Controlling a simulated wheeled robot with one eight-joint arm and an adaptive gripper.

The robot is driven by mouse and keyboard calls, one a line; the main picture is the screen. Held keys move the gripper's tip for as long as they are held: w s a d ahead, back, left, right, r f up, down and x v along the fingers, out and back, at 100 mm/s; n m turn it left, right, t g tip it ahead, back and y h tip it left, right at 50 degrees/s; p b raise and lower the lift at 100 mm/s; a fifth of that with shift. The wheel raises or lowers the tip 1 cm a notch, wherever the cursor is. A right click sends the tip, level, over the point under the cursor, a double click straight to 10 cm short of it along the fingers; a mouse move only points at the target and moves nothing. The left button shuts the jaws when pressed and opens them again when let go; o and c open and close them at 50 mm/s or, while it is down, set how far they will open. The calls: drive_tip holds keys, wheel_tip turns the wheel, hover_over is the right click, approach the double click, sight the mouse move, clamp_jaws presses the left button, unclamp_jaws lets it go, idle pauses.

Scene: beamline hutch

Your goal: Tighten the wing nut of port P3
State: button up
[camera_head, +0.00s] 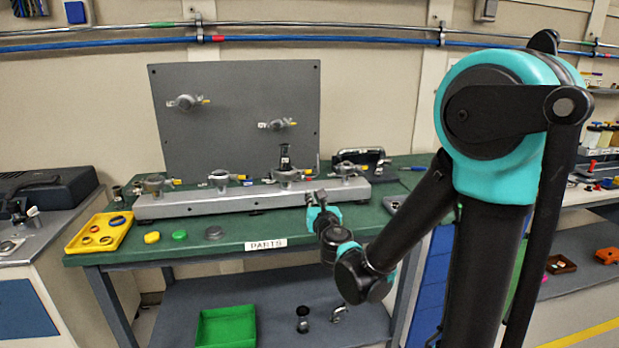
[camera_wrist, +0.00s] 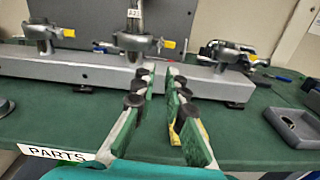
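A grey manifold bar (camera_head: 250,199) on the green bench carries a row of clamped ports with yellow-tipped wing nuts. The third port from the left (camera_head: 285,175) has a dark upright fitting (camera_head: 285,156); I cannot read a P3 label. In the wrist view this port (camera_wrist: 135,41) is just beyond my fingertips, its yellow wing nut tip (camera_wrist: 168,44) on its right side. My gripper (camera_head: 318,200) is in front of the bar. Its fingers (camera_wrist: 161,78) are apart with nothing held at the tips. A yellow piece beside the right finger is unclear.
The fourth port (camera_wrist: 228,54) stands right of the fingers, and a grey square tray (camera_wrist: 300,128) lies at the right. A grey panel (camera_head: 235,110) with two more clamps rises behind. A yellow tray (camera_head: 100,233) and loose caps lie at the left.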

sight(303, 175)
drive_tip(key=x, duration=1.5)
drive_tip(key=shift+w+a, duration=0.1)
drive_tip(key=shift+w, duration=0.15)
clamp_jaws()
